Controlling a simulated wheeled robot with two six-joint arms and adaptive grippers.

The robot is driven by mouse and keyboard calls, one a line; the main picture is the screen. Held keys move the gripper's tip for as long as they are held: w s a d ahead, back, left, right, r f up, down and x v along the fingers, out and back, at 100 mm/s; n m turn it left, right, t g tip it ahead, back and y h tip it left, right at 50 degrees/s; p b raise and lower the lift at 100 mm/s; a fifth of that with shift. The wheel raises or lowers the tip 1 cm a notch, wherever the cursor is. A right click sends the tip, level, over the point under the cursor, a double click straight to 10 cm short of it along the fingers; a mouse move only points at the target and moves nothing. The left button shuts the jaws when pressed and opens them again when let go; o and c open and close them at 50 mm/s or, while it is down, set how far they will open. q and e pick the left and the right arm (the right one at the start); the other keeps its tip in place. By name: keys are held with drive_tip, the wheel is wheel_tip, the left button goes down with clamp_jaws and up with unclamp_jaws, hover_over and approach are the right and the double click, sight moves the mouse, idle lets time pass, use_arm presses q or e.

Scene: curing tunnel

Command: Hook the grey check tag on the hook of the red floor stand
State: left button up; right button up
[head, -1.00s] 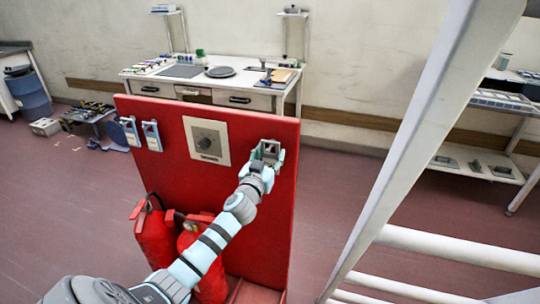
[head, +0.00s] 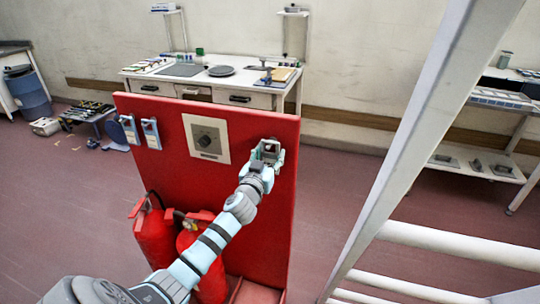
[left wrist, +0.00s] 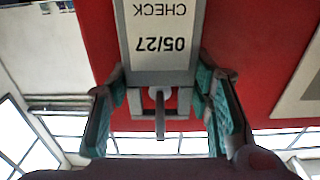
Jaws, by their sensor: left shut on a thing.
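The red floor stand (head: 235,220) is a tall panel in front of me. My left gripper (head: 267,153) is at its upper right, shut on the grey check tag (head: 269,148). In the left wrist view the tag (left wrist: 160,77) shows upside-down "CHECK 05/27" print and a framed opening. The teal fingers of the left gripper (left wrist: 160,103) are on both sides of that frame. A grey hook (left wrist: 159,115) overlaps the opening and reaches past the frame's edge; I cannot tell how deep the tag sits on it. My right gripper is not in view.
Two blue-grey tags (head: 151,133) hang at the panel's upper left, beside a dial plate (head: 207,139). Red fire extinguishers (head: 203,262) stand low in front of the panel. A white frame post (head: 420,140) rises at the right. A workbench (head: 215,84) stands behind.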

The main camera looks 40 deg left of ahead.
use_arm(q)
drive_tip(key=o, duration=1.4)
drive_tip(key=shift+c, duration=0.2)
drive_tip(key=v, duration=1.2)
wheel_tip(320, 180, down, 19)
drive_tip(key=s+a+m+g+h, duration=0.1)
drive_tip(key=s+a+m+g, duration=0.15)
drive_tip(key=m+g, duration=0.25)
drive_tip(key=s+f+g+h, duration=0.1)
drive_tip(key=s+f+g, duration=0.1)
drive_tip(key=s+f, duration=0.45)
drive_tip(key=s+f+g, duration=0.2)
drive_tip(key=s+f, duration=0.1)
drive_tip(key=f, duration=0.7)
drive_tip(key=s+d+f+g+h, duration=0.1)
drive_tip(key=s+d+f, duration=0.4)
drive_tip(key=s, duration=0.5)
drive_tip(key=s+d+f+g+h, duration=0.1)
drive_tip(key=s+d+f+g, duration=0.2)
drive_tip(key=s, duration=0.7)
drive_tip(key=s+d+f+g+h, duration=0.1)
drive_tip(key=s+d+f+g, duration=0.2)
drive_tip(key=s+d+f, duration=0.4)
wheel_tip(320, 180, down, 2)
drive_tip(key=s, duration=0.3)
drive_tip(key=shift+f+n, duration=0.2)
drive_tip(key=shift+n, duration=0.2)
